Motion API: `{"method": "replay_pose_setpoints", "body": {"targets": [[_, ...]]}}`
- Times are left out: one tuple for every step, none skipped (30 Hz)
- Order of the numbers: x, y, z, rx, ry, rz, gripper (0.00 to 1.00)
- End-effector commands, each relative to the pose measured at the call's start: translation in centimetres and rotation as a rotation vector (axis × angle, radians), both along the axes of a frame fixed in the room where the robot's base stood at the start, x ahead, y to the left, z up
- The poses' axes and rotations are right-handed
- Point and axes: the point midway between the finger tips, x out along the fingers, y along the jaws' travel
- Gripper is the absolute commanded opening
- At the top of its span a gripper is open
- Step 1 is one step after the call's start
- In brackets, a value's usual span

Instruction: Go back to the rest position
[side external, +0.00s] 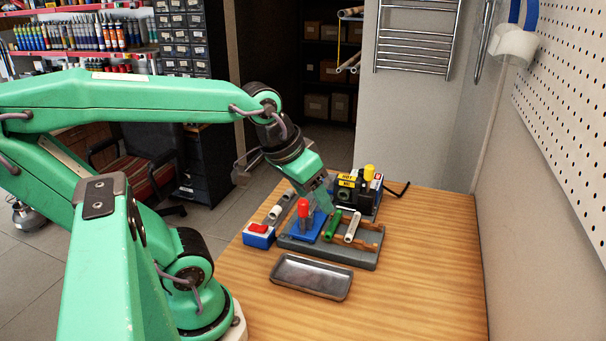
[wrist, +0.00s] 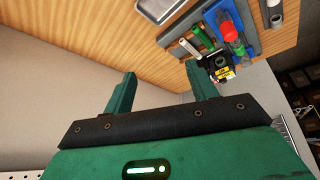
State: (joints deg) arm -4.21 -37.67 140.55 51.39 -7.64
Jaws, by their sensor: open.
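My gripper (side external: 328,203) is open and empty in the side view, at the end of my green arm and above the back of the work set-up. The wrist view shows its two green fingers apart (wrist: 163,88), with nothing between them. A blue block with a red-topped fitting (side external: 304,208) stands at the rack's left. Whether the fingers touch anything is hard to tell in the side view; in the wrist view they look clear.
A black heater with a yellow label (side external: 347,180) and yellow knob stands behind the rack. A blue box with a red switch (side external: 259,237) sits left, near a grey tube (side external: 275,211). An empty metal tray (side external: 311,276) lies in front. The table's right side (side external: 430,270) is clear, beside a wall.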

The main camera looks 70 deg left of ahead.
Motion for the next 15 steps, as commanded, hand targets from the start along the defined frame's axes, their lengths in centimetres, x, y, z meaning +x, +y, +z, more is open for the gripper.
{"method": "replay_pose_setpoints", "body": {"targets": [[-0.5, -0.6, 0.1, 0.016, -0.014, -0.057, 0.57], [-0.7, -0.9, 0.1, 0.025, -0.019, -0.085, 0.57], [-1.0, -1.2, 0.1, 0.036, -0.026, -0.117, 0.57], [-1.1, -1.3, 0.1, 0.043, -0.03, -0.137, 0.57], [-1.3, -1.5, 0.1, 0.048, -0.033, -0.153, 0.57], [-1.4, -1.6, 0.1, 0.055, -0.037, -0.172, 0.57], [-1.5, -1.7, 0.1, 0.057, -0.039, -0.18, 0.57], [-1.5, -1.7, 0.1, 0.06, -0.04, -0.188, 0.57], [-1.6, -1.8, 0.1, 0.062, -0.04, -0.194, 0.57], [-1.6, -1.8, 0.1, 0.063, -0.04, -0.196, 0.57], [-1.6, -1.8, 0.1, 0.064, -0.041, -0.197, 0.59], [-1.6, -1.8, 0.1, 0.063, -0.04, -0.197, 0.67], [-1.6, -1.8, 0.1, 0.064, -0.04, -0.197, 0.73], [-1.5, -1.8, 0.1, 0.065, -0.039, -0.198, 0.79], [-1.5, -1.7, 0.2, 0.067, -0.037, -0.199, 0.87]]}}
